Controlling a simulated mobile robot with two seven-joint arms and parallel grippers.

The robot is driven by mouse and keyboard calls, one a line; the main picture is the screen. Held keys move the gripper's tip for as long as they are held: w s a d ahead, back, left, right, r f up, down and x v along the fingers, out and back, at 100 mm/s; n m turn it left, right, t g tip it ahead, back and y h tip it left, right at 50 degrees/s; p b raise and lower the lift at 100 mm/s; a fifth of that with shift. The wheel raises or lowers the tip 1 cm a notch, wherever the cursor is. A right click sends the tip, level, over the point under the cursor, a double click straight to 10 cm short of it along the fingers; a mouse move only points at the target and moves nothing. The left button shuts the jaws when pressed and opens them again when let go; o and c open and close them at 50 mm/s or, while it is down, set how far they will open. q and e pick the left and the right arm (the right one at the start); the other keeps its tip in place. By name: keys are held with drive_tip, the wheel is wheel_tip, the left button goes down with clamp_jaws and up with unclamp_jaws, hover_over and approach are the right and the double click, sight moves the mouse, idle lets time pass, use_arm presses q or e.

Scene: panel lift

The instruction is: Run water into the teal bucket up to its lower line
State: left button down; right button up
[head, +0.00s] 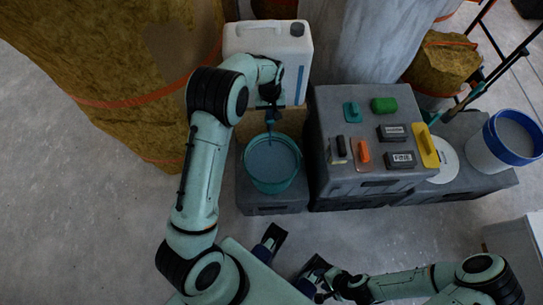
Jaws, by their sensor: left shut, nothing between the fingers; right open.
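The teal bucket (254,182) stands upright on a grey block, directly below the front of a white water container (290,45). A greyish surface shows inside the bucket; I cannot tell its level against the lower line. A dark tap (272,117) on the container points down over the bucket, and I cannot make out whether water runs. My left gripper (270,96) is shut and empty, close to the tap at the container's front; its contact with the tap is unclear. My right gripper (318,268) is open and low in the foreground, away from the bucket.
A grey case (329,178) right of the bucket carries a green sponge (384,105), an orange-handled tool (363,152) and other small items. A white bucket with a blue rim (486,158) stands further right beside a round white lid (442,164). Bare floor lies at left.

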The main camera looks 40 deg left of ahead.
idle(0.4)
use_arm(q)
wheel_tip(320, 180, up, 7)
drive_tip(key=p, duration=0.5)
